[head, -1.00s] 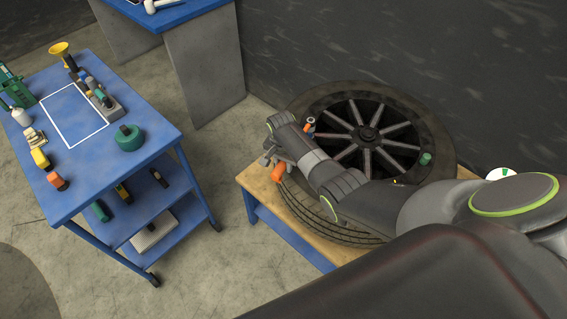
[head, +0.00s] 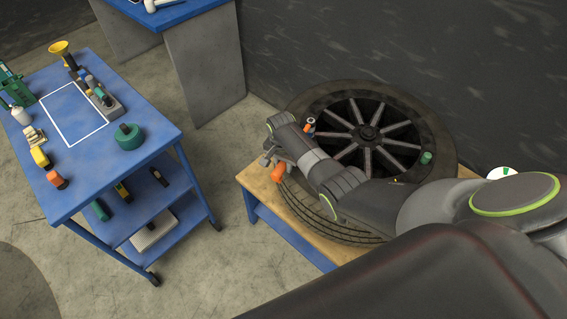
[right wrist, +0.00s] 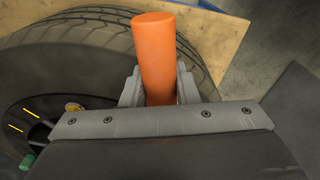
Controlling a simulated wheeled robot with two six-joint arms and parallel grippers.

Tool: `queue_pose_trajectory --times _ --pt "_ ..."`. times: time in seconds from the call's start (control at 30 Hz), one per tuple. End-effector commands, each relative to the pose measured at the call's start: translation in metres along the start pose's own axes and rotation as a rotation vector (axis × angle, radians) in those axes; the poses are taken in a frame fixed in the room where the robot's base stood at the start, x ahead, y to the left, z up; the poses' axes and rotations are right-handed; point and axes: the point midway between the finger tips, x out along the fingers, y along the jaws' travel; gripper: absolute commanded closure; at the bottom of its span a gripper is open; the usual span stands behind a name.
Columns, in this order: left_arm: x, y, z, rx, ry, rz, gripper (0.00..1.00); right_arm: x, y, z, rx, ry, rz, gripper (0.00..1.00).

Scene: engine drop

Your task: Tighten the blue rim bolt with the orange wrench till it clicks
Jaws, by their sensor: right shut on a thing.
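My right gripper (head: 271,161) is shut on the orange handle (head: 278,173) of the wrench, beyond the left edge of the wheel (head: 432,120). In the right wrist view the orange handle (right wrist: 156,50) stands up between the fingers (right wrist: 158,88), with the tyre (right wrist: 70,50) behind it. In the head view a small pale and orange piece (head: 309,126) shows at the rim's left, just past my wrist. I cannot tell whether it is part of the wrench. The blue bolt is not clearly seen; my arm covers part of the rim. My left gripper is out of view.
The wheel lies flat on a wooden-topped blue bench (head: 260,190). A green bolt (head: 426,158) stands on its right side; a yellow one (right wrist: 72,107) shows in the right wrist view. A blue cart (head: 160,135) with tools stands left, across open floor. A dark wall is behind.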

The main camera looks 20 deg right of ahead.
Motion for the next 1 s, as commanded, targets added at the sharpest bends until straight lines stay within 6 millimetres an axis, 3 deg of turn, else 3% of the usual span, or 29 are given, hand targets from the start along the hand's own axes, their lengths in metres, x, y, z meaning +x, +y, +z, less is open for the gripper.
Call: queue_pose_trajectory --times 1.0 --pt "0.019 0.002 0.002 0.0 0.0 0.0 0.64 0.025 -0.001 0.001 -0.001 0.002 -0.002 1.0"
